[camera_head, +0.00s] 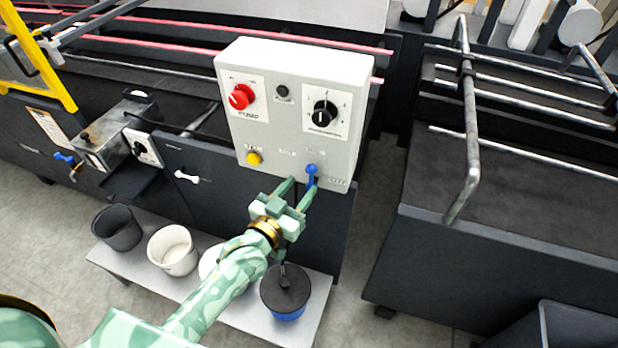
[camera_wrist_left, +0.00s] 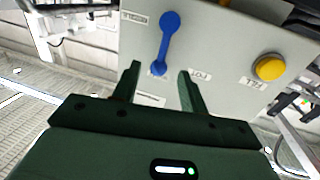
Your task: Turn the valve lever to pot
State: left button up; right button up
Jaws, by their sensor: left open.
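The blue valve lever (camera_head: 311,172) is on the lower right of the grey control box (camera_head: 350,75). In the left wrist view the lever (camera_wrist_left: 166,42) runs from a round end at the top down to a smaller end near my fingers. A POT label (camera_wrist_left: 200,75) sits just right of its lower end. My left gripper (camera_head: 298,190) is open below the box; in the wrist view its fingers (camera_wrist_left: 160,72) stand on either side of the lever's lower end. Whether they touch it I cannot tell. My right gripper is out of view.
The box also carries a red knob (camera_head: 241,97), a black dial (camera_head: 324,114) and a yellow button (camera_head: 254,159). Below, a bench holds a dark pot (camera_head: 117,229), a white pot (camera_head: 172,251) and a blue pot (camera_head: 287,312) with a dark top. Metal rails (camera_head: 472,140) stand right.

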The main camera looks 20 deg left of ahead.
aim_at(309, 174)
pick_arm(q)
jog(key=x, duration=0.4)
jog(key=shift+w+b, duration=0.3)
grip_shut()
jog(key=shift+a, duration=0.15)
jog(key=shift+a+f+n+t+y, duration=0.1)
jog(key=shift+a+f+n+t, duration=0.35)
jog(key=shift+n, duration=1.15)
jog(key=shift+a+f+n+t+y, duration=0.15)
jog(key=shift+a+n, duration=0.5)
jog(key=shift+n, duration=0.95)
jog(key=shift+a+f+n+t+y, duration=0.1)
jog(key=shift+a+f+n+t, duration=0.35)
jog(key=shift+n, duration=1.15)
jog(key=shift+a+r, duration=0.1)
jog(key=shift+r, duration=0.05)
